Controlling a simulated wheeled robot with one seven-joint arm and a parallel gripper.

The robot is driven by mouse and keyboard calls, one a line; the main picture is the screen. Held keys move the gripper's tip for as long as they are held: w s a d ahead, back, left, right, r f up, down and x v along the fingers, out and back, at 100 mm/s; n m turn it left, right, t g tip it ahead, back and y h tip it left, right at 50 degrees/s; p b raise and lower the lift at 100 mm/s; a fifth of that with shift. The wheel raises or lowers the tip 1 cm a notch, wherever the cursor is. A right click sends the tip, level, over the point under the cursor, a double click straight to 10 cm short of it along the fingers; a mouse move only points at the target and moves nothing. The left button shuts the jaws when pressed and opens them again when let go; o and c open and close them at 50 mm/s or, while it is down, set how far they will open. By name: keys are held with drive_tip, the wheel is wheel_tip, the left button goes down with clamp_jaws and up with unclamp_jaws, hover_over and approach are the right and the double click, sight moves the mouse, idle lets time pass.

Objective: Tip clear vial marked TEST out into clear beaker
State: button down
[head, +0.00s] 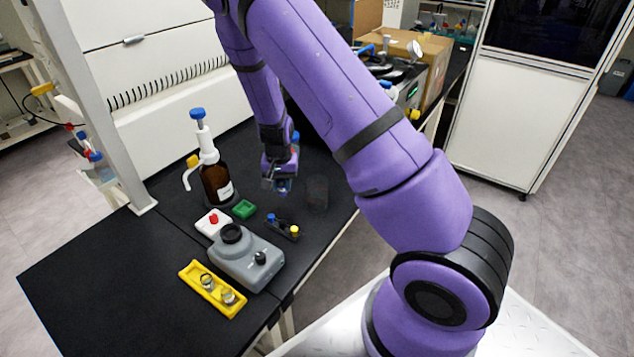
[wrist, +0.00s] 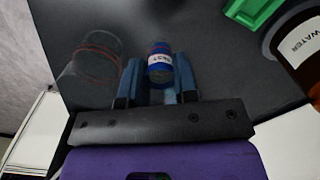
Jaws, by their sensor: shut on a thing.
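My gripper (wrist: 158,85) is shut on the vial (wrist: 160,65), which has a blue band and a white label with small lettering in the wrist view. In the head view my gripper (head: 281,188) is above the black bench, and the vial is mostly hidden by it. The clear beaker (wrist: 92,62), with a reddish ring, stands on the bench just left of the vial in the wrist view, apart from it. In the head view the beaker (head: 317,194) stands just right of my gripper, near the bench edge. I cannot tell what is in the beaker.
A brown WATER bottle (head: 216,182) with a dispenser top stands left of my gripper. A green block (head: 244,209), a small dark rack (head: 283,228), a grey mixer (head: 246,262) and a yellow tray (head: 193,279) lie nearer. The bench's front left is bare.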

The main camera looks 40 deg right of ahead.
drive_tip(key=s+d+r+t+y, duration=0.2)
drive_tip(key=d+r+t+y, duration=0.1)
drive_tip(key=y, duration=0.6)
drive_tip(key=d+t, duration=0.1)
drive_tip(key=d, duration=0.1)
drive_tip(key=shift+s+d+r, duration=0.3)
drive_tip(key=shift+d+r, duration=0.05)
drive_tip(key=shift+r, duration=0.05)
idle(0.7)
drive_tip(key=shift+f+y, duration=0.4)
drive_tip(key=shift+y, duration=0.2)
drive_tip(key=shift+d+r+t+y+p, duration=0.15)
drive_tip(key=shift+t+y, duration=0.2)
drive_tip(key=shift+y, duration=0.25)
drive_tip(key=shift+a+r+t+y+p, duration=0.15)
drive_tip(key=shift+t+y, duration=0.2)
drive_tip(key=shift+y, duration=0.25)
idle(0.5)
drive_tip(key=shift+d+y, duration=0.15)
drive_tip(key=shift+y, duration=0.15)
drive_tip(key=shift+s+d+r+t+y, duration=0.2)
drive_tip(key=shift+d+r+y, duration=0.1)
drive_tip(key=shift+r+y, duration=0.15)
drive_tip(key=shift+s+d+r+t+y, duration=0.1)
drive_tip(key=shift+d+r+t+y, duration=0.15)
drive_tip(key=shift+r+y, duration=0.15)
idle(0.5)
